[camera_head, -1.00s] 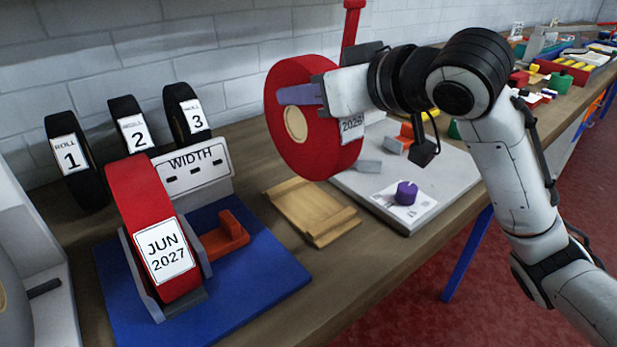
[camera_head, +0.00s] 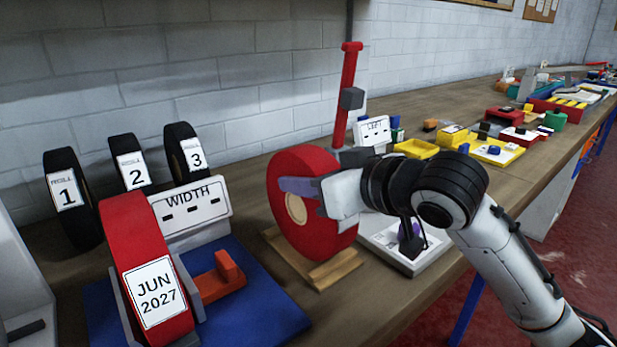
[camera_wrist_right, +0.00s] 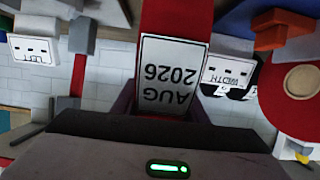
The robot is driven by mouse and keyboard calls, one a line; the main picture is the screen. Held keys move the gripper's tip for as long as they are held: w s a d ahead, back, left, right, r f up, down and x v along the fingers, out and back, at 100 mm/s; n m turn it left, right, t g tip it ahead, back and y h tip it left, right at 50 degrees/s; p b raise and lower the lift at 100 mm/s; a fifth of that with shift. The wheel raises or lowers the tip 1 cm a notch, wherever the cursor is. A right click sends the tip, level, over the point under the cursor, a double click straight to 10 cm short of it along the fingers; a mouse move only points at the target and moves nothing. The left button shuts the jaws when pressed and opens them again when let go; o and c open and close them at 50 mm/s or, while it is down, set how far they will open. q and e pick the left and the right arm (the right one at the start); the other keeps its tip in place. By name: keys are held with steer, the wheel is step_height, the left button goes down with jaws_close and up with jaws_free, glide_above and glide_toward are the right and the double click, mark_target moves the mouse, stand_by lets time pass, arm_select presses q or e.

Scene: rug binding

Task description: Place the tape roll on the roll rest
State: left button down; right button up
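The red tape roll (camera_head: 318,233) with a beige core stands upright in my right gripper (camera_head: 300,188). A purple-grey finger lies across its near face. In the right wrist view its label, AUG 2026 (camera_wrist_right: 172,75), shows upside down in front of the gripper (camera_wrist_right: 165,105). The wooden roll rest (camera_head: 335,270) is directly under the roll. The roll's lower edge is at or just above the rest; I cannot tell whether they touch, and the roll hides much of the rest. My left gripper is out of view.
A red JUN 2027 roll (camera_head: 128,232) sits in a holder on a blue base (camera_head: 255,310), left of the rest, with a WIDTH sign (camera_head: 190,207). Black rolls (camera_head: 72,197) stand behind. A red post (camera_head: 346,95) rises behind the held roll. A pale board (camera_head: 405,262) lies to the right.

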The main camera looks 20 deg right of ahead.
steer(key=o, duration=0.4)
steer(key=shift+r, duration=0.15)
steer(key=p+v, duration=0.1)
steer(key=v, duration=0.7)
steer(key=shift+s+d+r, duration=0.1)
steer(key=shift+s+r, duration=0.1)
steer(key=b, duration=0.2)
steer(key=s+b, duration=0.1)
steer(key=b, duration=0.1)
steer(key=shift+d, duration=0.2)
arm_select(q)
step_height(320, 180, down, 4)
steer(key=b, duration=0.4)
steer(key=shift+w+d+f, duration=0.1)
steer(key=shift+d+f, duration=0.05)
arm_select(e)
steer(key=shift+v, duration=1.2)
steer(key=shift+r, duration=0.15)
